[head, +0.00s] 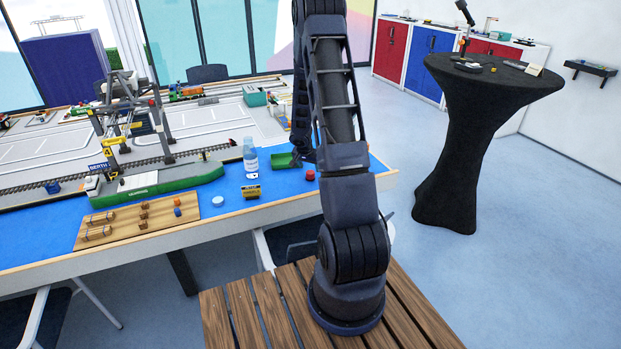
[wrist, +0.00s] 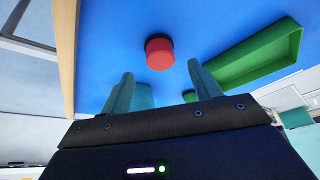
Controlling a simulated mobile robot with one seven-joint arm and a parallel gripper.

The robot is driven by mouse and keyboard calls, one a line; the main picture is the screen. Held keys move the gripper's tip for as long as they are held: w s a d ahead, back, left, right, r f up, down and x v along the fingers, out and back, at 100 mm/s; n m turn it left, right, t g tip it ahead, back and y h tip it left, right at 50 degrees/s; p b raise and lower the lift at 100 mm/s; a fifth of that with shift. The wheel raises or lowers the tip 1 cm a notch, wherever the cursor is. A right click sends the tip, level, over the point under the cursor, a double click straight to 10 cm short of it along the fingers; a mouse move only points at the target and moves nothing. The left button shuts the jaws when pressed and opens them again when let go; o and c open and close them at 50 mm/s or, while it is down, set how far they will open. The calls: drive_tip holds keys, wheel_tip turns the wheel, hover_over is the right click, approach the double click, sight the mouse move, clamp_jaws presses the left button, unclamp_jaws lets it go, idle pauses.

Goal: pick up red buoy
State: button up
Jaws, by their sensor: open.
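The red buoy (head: 310,175) is a small red cylinder on the blue table top, near the table's right front edge. In the wrist view the red buoy (wrist: 159,53) lies just beyond the fingertips, between their lines. My gripper (wrist: 160,76) is open, with its two teal fingers apart and nothing between the tips. In the head view my gripper (head: 303,157) hangs low over the table just behind and left of the buoy, partly hidden by my arm. I see no contact with the buoy.
A green tray (head: 283,160) lies close by, right of the buoy in the wrist view (wrist: 262,58). A bottle (head: 250,157), a small yellow-black sign (head: 252,192) and a green ship (head: 160,184) stand further left. A wooden board (head: 130,222) holds small pieces.

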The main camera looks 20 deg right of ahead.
sight(310, 172)
drive_tip(key=shift+x, duration=2.75)
drive_tip(key=shift+a, duration=0.1)
drive_tip(key=shift+c, duration=0.2)
drive_tip(key=c, duration=1)
